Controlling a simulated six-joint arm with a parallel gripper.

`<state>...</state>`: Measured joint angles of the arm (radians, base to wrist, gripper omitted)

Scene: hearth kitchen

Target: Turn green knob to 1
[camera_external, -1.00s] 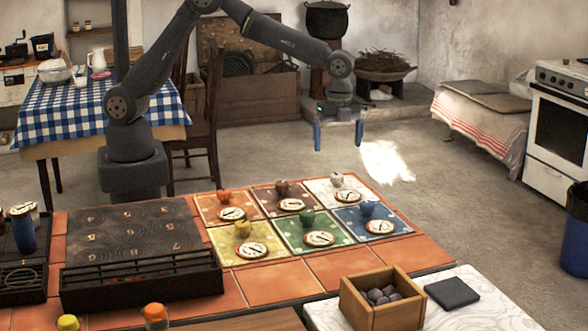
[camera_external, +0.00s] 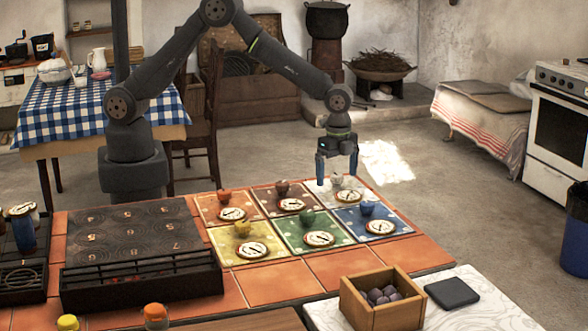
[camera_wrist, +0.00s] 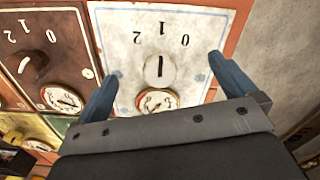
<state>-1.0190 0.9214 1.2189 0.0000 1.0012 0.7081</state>
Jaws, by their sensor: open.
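The green knob (camera_external: 307,215) stands on a green tile (camera_external: 290,236) in the front row of the panel, with a round white dial (camera_external: 319,239) in front of it. Its setting is too small to read. My gripper (camera_external: 337,179) is open and empty above the white tile at the back right, behind and right of the green knob. In the wrist view, my gripper's fingers (camera_wrist: 165,66) stand apart on either side of the white knob (camera_wrist: 160,69). Only a sliver of the green tile (camera_wrist: 60,123) shows there; the green knob is out of view.
The yellow knob (camera_external: 242,228) is left of the green one and the blue knob (camera_external: 367,208) right. Orange (camera_external: 224,196) and brown (camera_external: 282,187) knobs stand in the back row. A black grill (camera_external: 140,262) lies left, a wooden box (camera_external: 383,297) front right.

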